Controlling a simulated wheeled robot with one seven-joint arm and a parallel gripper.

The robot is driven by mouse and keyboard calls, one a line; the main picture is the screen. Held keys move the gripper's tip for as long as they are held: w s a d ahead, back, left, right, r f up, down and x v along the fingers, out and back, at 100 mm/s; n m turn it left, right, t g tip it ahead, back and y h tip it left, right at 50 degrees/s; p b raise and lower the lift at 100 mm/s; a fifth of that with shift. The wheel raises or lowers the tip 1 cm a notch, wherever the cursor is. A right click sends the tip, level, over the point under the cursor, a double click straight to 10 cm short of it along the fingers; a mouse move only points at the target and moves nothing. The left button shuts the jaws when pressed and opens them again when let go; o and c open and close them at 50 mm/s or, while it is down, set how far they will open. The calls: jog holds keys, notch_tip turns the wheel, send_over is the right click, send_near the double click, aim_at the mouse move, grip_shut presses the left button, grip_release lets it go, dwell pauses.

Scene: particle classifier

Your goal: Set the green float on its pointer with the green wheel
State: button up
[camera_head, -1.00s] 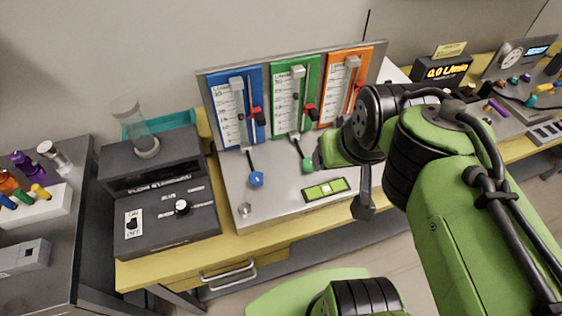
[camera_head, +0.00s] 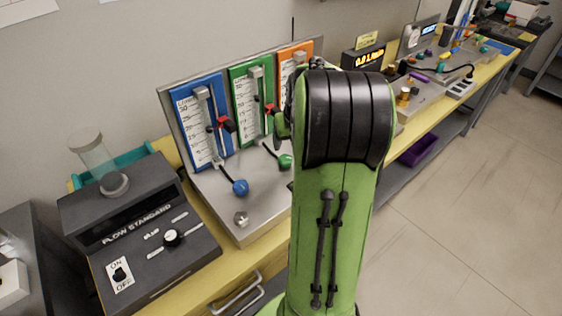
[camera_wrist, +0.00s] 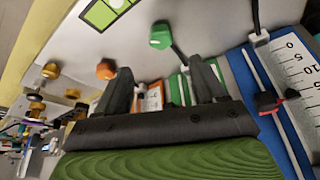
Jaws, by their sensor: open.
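The green flow panel (camera_head: 238,80) stands between the blue and orange ones, with a white scale and a vertical tube. A red pointer (camera_head: 269,108) sits beside the tube; a small dark float (camera_head: 256,99) appears inside it. The green wheel (camera_head: 285,161) sits on a dark stem at the panel's foot. In the wrist view the green wheel (camera_wrist: 161,36) lies beyond the fingertips of my gripper (camera_wrist: 160,66), roughly between them in the picture, apart from both. My gripper is open and empty. In the head view my arm hides its fingers.
The blue panel (camera_head: 185,103) with its blue wheel (camera_head: 240,187) is left of the green one. The orange wheel (camera_wrist: 106,69) shows near one finger in the wrist view. The flow standard box (camera_head: 110,216) stands left of the metal base.

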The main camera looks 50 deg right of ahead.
aim_at(286, 158)
jog(key=b+x, duration=0.2)
jog(key=x, duration=0.9)
jog(key=shift+w+f, duration=0.1)
jog(key=shift+f, duration=0.15)
jog(key=shift+c, duration=0.5)
jog(key=shift+a, duration=0.1)
jog(key=c, duration=1)
